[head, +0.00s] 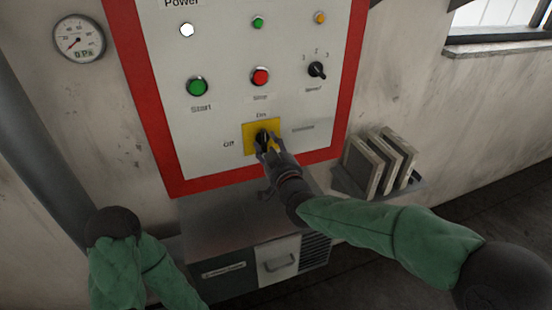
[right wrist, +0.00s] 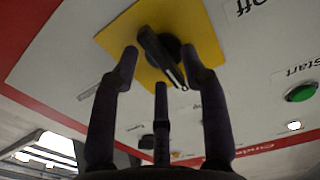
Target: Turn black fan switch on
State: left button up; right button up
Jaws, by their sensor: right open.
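My left gripper is out of view.
Above the switch are a green start button (head: 197,87), a red stop button (head: 260,76) and a black speed selector (head: 317,69). A grey cabinet (head: 235,215) juts out below the panel. A rack of plates (head: 380,160) stands to the right. A round gauge (head: 79,38) hangs at upper left.

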jog(key=v, duration=1.1)
jog(key=shift+s, duration=0.2)
jog(key=shift+d, duration=0.1)
jog(key=s+d+f+m+g+h, duration=0.15)
jog(key=f+g, duration=0.35)
jog(key=f, duration=1.1)
jog(key=s+d+f+m+g+h, duration=0.1)
jog(key=d+f+g, duration=0.25)
jog(key=f, duration=1.25)
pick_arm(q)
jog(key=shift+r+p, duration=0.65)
pick_arm(e)
jog(key=s+f+m+g, duration=0.3)
jog(key=s+f+g, duration=0.5)
jog(key=s+f, duration=1.1)
jog(key=shift+s+d+y, duration=0.3)
jog(key=shift+s+y, duration=0.15)
jog(key=shift+s, duration=0.05)
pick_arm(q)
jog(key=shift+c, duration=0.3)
